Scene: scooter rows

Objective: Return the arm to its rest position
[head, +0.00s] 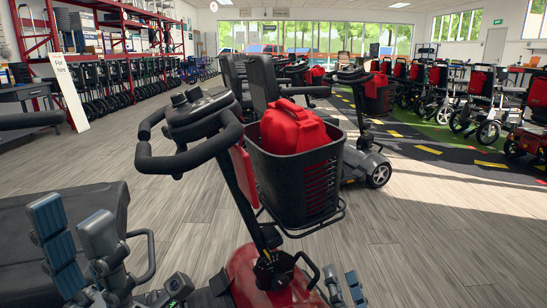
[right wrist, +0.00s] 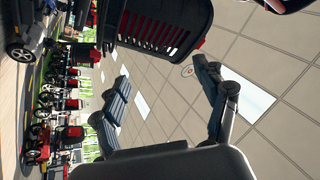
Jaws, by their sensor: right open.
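My left gripper (head: 72,222) is at the lower left of the head view, fingers pointing up with an empty gap between them, in front of a dark seat. My right gripper (head: 341,281) is at the bottom edge, right of the scooter's red body; only its fingertips show. In the right wrist view its two fingers (right wrist: 160,84) are wide apart with nothing between them. The near red scooter (head: 252,270) stands before me with black handlebars (head: 190,130). Its black front basket (head: 300,190) holds a red bag (head: 292,128) and also shows in the right wrist view (right wrist: 155,30).
A dark grey seat (head: 95,205) is at the left, close to my left gripper. Another scooter (head: 368,168) stands beyond the basket. Rows of scooters (head: 470,100) line the right, and a red rack (head: 110,30) stands back left. Wooden floor is clear at right.

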